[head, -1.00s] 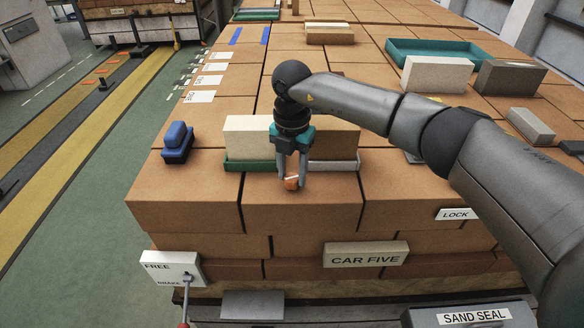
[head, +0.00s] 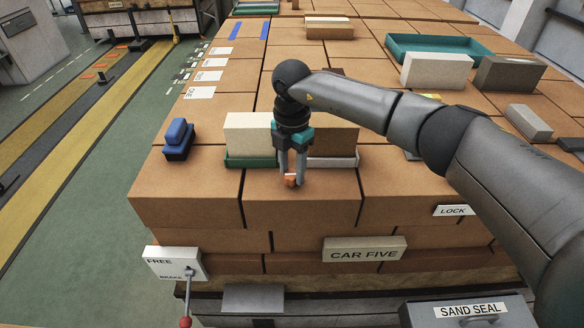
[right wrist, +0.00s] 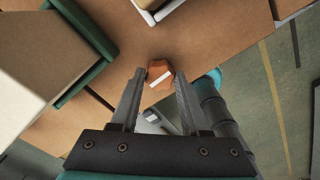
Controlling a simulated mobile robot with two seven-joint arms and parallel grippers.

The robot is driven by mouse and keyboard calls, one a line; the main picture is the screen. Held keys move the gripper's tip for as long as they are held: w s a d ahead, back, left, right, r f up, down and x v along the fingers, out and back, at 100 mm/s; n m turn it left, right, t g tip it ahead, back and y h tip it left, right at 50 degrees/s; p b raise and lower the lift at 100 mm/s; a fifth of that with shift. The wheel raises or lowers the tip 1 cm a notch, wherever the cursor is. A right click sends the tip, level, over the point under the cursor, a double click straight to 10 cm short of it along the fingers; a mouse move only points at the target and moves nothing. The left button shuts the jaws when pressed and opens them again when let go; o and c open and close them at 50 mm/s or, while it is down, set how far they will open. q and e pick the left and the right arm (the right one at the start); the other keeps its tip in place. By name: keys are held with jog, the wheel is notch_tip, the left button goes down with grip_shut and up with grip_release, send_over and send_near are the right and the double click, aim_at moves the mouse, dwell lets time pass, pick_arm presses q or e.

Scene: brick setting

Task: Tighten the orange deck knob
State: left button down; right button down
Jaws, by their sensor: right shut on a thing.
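The orange deck knob (head: 291,180) sits on the brick deck near its front edge, between the fingertips of my right gripper (head: 291,182). In the right wrist view the orange knob (right wrist: 160,74) is faceted and has a white line across its top. The right gripper (right wrist: 160,88) points down with a finger on each side of the knob, closed on it. My left gripper is not in view in the head picture.
A cream brick (head: 247,134) and a brown brick (head: 333,138) stand in trays just behind the knob. A blue object (head: 178,139) sits to the left. A lever box marked FREE and BRAKE (head: 172,263) is at the front left. The deck right of the knob is clear.

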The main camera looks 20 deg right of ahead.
aim_at(292, 174)
jog(key=shift+c, duration=1.9)
grip_release()
notch_tip(292, 174, up, 15)
jog(key=b, duration=0.1)
jog(key=shift+r, duration=0.2)
